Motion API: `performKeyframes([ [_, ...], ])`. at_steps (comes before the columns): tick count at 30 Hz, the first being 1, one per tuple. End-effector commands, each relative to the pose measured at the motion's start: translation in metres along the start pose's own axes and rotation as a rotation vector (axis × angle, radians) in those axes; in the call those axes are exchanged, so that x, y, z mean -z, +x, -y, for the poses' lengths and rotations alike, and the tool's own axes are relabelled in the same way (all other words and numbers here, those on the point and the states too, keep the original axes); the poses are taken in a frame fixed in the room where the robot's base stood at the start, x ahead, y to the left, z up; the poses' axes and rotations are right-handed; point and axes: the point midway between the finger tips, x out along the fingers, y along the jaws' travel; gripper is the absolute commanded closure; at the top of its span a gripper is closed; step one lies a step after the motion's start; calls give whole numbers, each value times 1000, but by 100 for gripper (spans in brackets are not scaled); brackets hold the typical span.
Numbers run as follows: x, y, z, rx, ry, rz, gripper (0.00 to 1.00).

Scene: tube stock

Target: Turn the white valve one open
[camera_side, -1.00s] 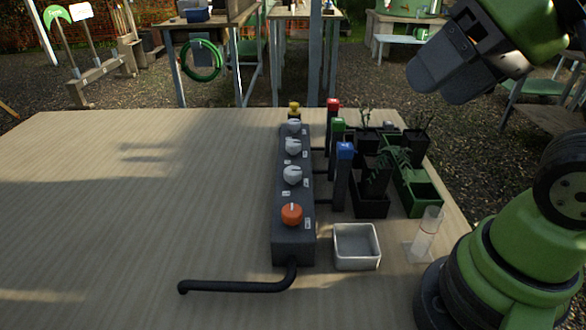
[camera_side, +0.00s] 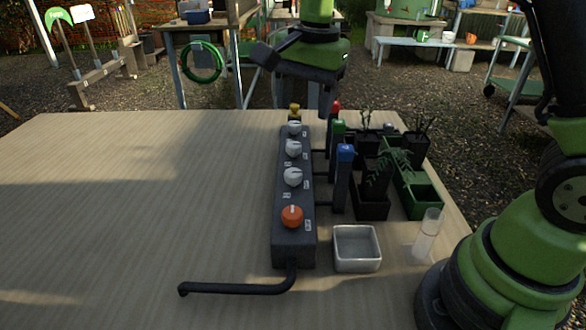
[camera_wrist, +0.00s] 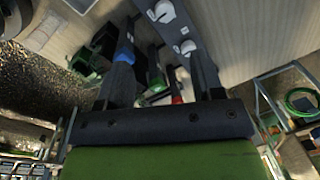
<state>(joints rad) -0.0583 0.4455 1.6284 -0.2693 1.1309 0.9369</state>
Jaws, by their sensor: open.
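A dark manifold block (camera_side: 282,240) runs away from the camera on the table. On its top are three white valve knobs, the near one (camera_side: 293,177), the middle one (camera_side: 293,149) and the far one (camera_side: 295,128), with an orange knob (camera_side: 291,216) at the near end. Small labels beside them are too small to read. My gripper (camera_side: 297,85) is above the far end of the manifold, clear of the knobs. In the wrist view my gripper (camera_wrist: 162,75) has its two fingers wide apart and empty. One white knob (camera_wrist: 163,11) and another (camera_wrist: 188,47) show there.
Posts with red (camera_side: 335,106), green (camera_side: 338,127) and blue (camera_side: 345,153) tops stand close right of the manifold. Beyond are potted plants (camera_side: 376,170) and a green planter (camera_side: 424,200). A grey tray (camera_side: 356,267) and clear tube (camera_side: 428,225) are nearer. The table's left is clear.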

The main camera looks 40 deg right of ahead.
Motion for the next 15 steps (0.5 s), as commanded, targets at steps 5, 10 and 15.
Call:
performKeyframes([
  [5,7,42,16,-86,129,-4,39],
  [10,8,57,18,-111,170,-8,39],
  [15,8,79,15,-114,171,-6,39],
])
